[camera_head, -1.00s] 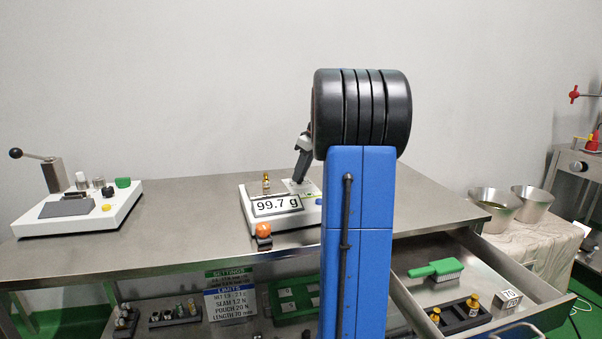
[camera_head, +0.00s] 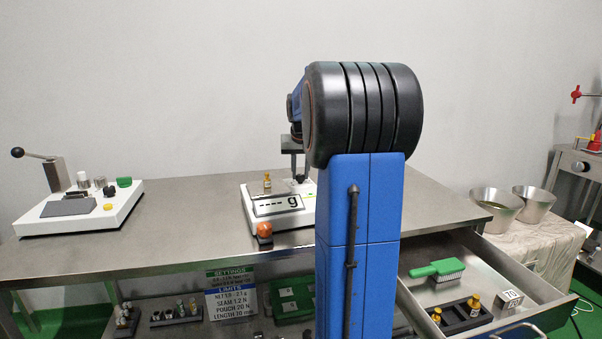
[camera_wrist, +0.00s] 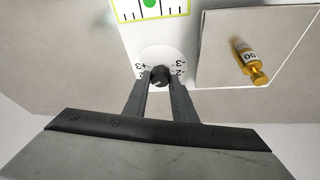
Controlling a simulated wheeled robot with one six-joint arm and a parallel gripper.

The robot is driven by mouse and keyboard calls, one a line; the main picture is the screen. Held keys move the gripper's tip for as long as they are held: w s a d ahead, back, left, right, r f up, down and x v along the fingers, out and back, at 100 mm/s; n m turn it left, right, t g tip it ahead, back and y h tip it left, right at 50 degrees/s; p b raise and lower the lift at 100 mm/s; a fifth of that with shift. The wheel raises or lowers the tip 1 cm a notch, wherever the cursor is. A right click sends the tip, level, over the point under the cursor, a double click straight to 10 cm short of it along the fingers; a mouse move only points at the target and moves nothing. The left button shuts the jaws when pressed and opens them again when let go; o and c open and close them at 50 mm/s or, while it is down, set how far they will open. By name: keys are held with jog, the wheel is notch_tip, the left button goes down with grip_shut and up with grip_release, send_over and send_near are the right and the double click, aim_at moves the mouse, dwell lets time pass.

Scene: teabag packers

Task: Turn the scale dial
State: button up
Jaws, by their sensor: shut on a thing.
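The white scale (camera_head: 290,221) stands on the steel bench, and its display (camera_head: 277,204) shows dashes and "g". Its dial (camera_wrist: 160,76) is a small black knob on a white round face marked with + and - numbers. My gripper (camera_wrist: 160,84) points down at the dial, with its two fingers shut on the knob from both sides. In the head view my gripper (camera_head: 300,178) is over the back of the scale, and the dial is hard to make out there. A brass weight (camera_head: 267,183) stands on the scale's pan; it also shows in the wrist view (camera_wrist: 249,62).
An orange-topped item (camera_head: 264,231) stands at the scale's front edge. A white lever device (camera_head: 90,212) is at the bench's left. An open drawer (camera_head: 520,310) at right holds a green brush (camera_head: 437,269) and brass weights. The bench between the devices is clear.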

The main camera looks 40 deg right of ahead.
jog(key=m, duration=0.2)
jog(key=m+g+h, duration=0.1)
jog(key=m, duration=0.1)
jog(key=shift+w+a+m, duration=0.1)
jog(key=shift+w+m, duration=0.05)
jog(key=shift+m, duration=0.15)
jog(key=m+g, duration=0.1)
jog(key=m, duration=0.1)
jog(key=m+g, duration=0.1)
jog(key=m, duration=0.1)
jog(key=shift+w+h, duration=0.1)
jog(key=shift+h, duration=0.2)
jog(key=shift+m, duration=0.3)
jog(key=o, duration=1)
jog(key=shift+o, duration=0.2)
jog(key=v, duration=1.7)
jog(key=shift+r, duration=0.25)
jog(key=shift+w+a, duration=0.1)
jog(key=shift+a, duration=0.1)
